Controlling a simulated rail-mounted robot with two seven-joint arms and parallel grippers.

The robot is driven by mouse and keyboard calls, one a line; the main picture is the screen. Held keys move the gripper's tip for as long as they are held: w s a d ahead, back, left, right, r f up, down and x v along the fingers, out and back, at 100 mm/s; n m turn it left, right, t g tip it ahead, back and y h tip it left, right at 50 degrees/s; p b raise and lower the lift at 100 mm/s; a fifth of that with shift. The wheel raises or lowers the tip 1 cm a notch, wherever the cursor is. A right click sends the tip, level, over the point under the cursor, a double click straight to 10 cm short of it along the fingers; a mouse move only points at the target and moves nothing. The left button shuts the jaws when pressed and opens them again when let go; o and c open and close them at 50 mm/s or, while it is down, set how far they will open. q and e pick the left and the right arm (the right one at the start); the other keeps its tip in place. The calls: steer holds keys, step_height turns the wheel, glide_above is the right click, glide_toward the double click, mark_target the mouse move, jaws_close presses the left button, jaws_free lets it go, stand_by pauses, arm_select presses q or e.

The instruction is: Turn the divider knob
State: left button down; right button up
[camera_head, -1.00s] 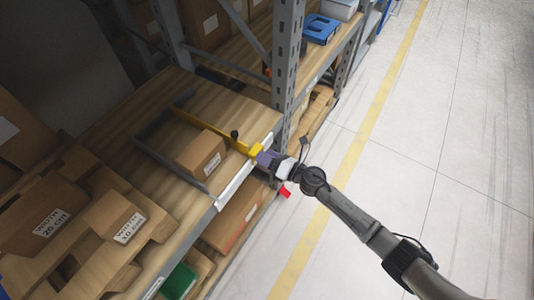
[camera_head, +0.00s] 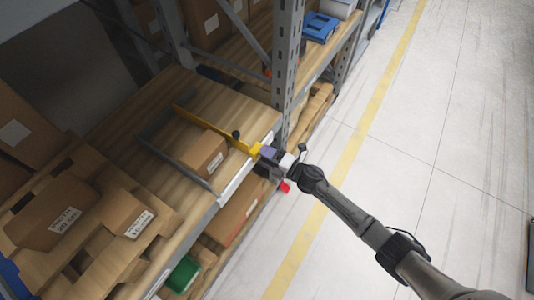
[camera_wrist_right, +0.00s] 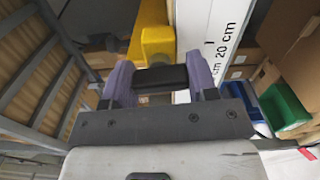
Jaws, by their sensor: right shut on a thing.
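A yellow divider (camera_head: 215,128) stands on the wooden shelf, with its front end at the shelf's white-labelled edge. A small black ball (camera_head: 236,134) stands up from it. In the right wrist view the divider's yellow end block (camera_wrist_right: 157,42) is just beyond my fingers. A black knob (camera_wrist_right: 160,78) sits between the purple fingertips of my right gripper (camera_wrist_right: 160,80), which is shut on it. In the head view this gripper (camera_head: 266,153) is at the divider's front end and hides the knob. My left gripper is in neither current view.
A cardboard box (camera_head: 203,154) stands beside the yellow divider, with a grey divider (camera_head: 178,166) on its other side. A steel rack post (camera_head: 287,70) rises close to my right gripper. More boxes (camera_head: 50,215) fill the left.

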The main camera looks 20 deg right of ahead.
stand_by(0.6)
steer(key=o, duration=0.9)
steer(key=shift+o, duration=0.2)
steer(key=v, duration=1.3)
steer(key=shift+s+d+p, duration=0.3)
steer(key=shift+m, duration=0.3)
